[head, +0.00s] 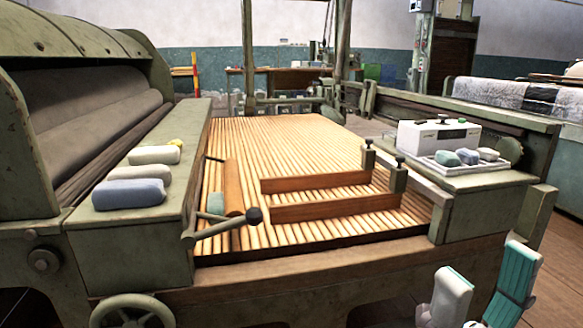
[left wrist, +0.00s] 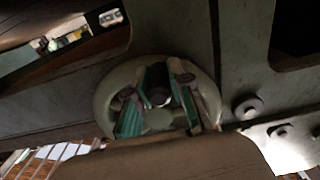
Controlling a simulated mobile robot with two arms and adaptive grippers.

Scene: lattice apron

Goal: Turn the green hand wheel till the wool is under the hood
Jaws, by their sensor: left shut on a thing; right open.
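The green hand wheel (head: 132,312) is on the front of the machine at lower left in the head view, its lower part cut off. In the left wrist view the wheel (left wrist: 108,88) fills the middle. My left gripper (left wrist: 158,97) is shut on it near a dark round knob. The left gripper does not show in the head view. The green hood (head: 100,45) curves over a grey roller at left. My right gripper (head: 488,268) is open and empty at lower right.
Blue (head: 130,193) and cream (head: 154,155) soft pieces lie on the left ledge. Two wooden bars (head: 320,207) cross the lattice. A white tray (head: 468,170) of pieces and a white box (head: 438,138) stand at right.

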